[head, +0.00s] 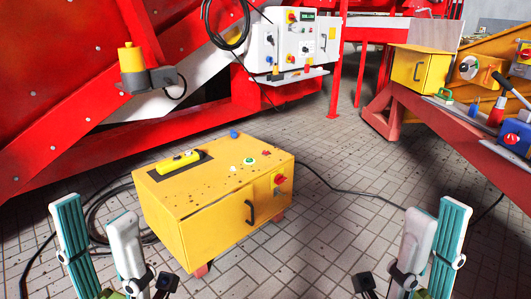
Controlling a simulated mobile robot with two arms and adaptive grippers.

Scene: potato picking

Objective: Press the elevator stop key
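A yellow control box (205,210) stands on the tiled floor in the middle of the head view. Its top has a green button (250,160), a small white button (233,168) and a blue knob (234,134). Labels are too small to read, so I cannot tell which one is the elevator stop key. My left gripper (97,215) is open and empty at the lower left, in front of the box. My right gripper (436,212) is open and empty at the lower right. Neither touches anything.
A yellow pendant (178,161) lies on the box top. A white control panel (289,42) with buttons hangs on red machinery (60,90) behind. Another yellow box (420,69) and tools stand at the right. Black cables (345,190) cross the floor.

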